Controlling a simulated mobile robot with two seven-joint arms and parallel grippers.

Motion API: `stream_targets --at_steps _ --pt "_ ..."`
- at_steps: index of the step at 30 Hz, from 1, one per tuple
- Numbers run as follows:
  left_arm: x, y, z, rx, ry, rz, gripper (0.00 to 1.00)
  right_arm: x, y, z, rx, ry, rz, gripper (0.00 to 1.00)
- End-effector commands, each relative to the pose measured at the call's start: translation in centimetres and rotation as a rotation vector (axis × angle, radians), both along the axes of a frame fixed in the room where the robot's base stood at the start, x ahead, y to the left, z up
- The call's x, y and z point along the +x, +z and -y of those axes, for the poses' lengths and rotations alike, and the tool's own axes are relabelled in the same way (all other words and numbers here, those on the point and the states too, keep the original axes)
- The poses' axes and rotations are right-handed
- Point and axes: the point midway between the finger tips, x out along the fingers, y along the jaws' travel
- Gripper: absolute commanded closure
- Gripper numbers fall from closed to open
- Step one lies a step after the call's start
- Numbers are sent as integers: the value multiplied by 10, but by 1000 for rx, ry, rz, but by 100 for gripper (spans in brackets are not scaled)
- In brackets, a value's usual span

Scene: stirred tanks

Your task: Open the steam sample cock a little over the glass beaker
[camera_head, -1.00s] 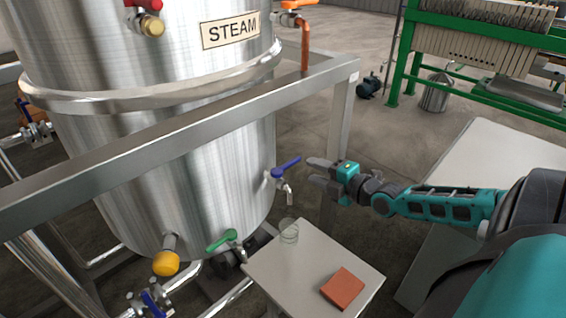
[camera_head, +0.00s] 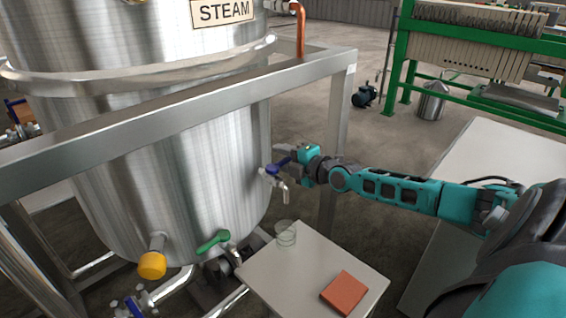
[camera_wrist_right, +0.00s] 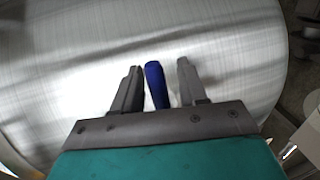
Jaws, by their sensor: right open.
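The sample cock with a blue lever handle (camera_head: 277,168) sticks out of the side of the steel tank (camera_head: 185,160) marked STEAM (camera_head: 224,11). Its spout points down. The glass beaker (camera_head: 286,233) stands on a small grey table (camera_head: 262,276), below the spout. My right gripper (camera_head: 284,153) is at the blue handle. In the right wrist view the blue handle (camera_wrist_right: 156,84) lies between the two open fingers (camera_wrist_right: 159,88), nearer the left finger. Whether a finger touches it I cannot tell. My left gripper is not in view.
A green-handled valve (camera_head: 213,242) and a yellow-capped stub (camera_head: 152,264) are lower on the tank. A steel frame beam (camera_head: 170,110) crosses in front of the tank above the cock. A red-brown block (camera_head: 344,292) lies on the small table.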

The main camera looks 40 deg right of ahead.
Motion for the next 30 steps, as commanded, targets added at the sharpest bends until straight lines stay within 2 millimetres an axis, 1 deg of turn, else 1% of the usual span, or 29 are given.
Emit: stream_targets --at_steps 6,10,23,30 --pt "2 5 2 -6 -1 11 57 2 0 0 1 0 0 58" --pt "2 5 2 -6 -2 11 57 2 0 0 1 1 0 59" --pt "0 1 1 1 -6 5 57 2 0 -1 1 1 0 100" --pt "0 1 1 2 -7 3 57 2 0 -1 1 1 0 100"
